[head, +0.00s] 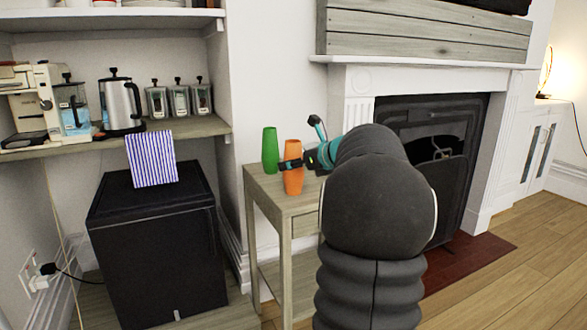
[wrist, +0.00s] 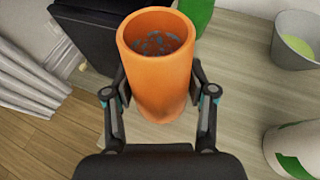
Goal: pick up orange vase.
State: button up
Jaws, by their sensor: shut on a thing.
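The orange vase (head: 293,170) stands upright at the front left of a small wooden side table (head: 264,190) in the head view. In the wrist view the orange vase (wrist: 162,85) is seen from above, with its round open mouth toward the camera. My gripper (head: 285,165) reaches it from the right, and its fingers (wrist: 160,100) lie on either side of the vase, shut on it.
A green vase (head: 270,150) stands close behind the orange one. In the wrist view, a grey bowl with green contents (wrist: 297,40) and a white and green container (wrist: 295,150) are at the right. A black cabinet (head: 160,240) stands left of the table, and a fireplace (head: 430,150) is at the right.

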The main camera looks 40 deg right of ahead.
aim_at(300, 144)
jog(key=shift+r, duration=0.2)
notch_tip(300, 144, up, 4)
jog(key=shift+d+r+p, duration=0.15)
jog(key=shift+r+p, duration=0.1)
jog(key=shift+p, duration=0.4)
jog(key=s+d+r+p, duration=0.2)
jog(key=s+d+r, duration=0.3)
jog(key=d, duration=0.5)
jog(key=shift+r, duration=0.6)
jog(key=shift+s, duration=0.2)
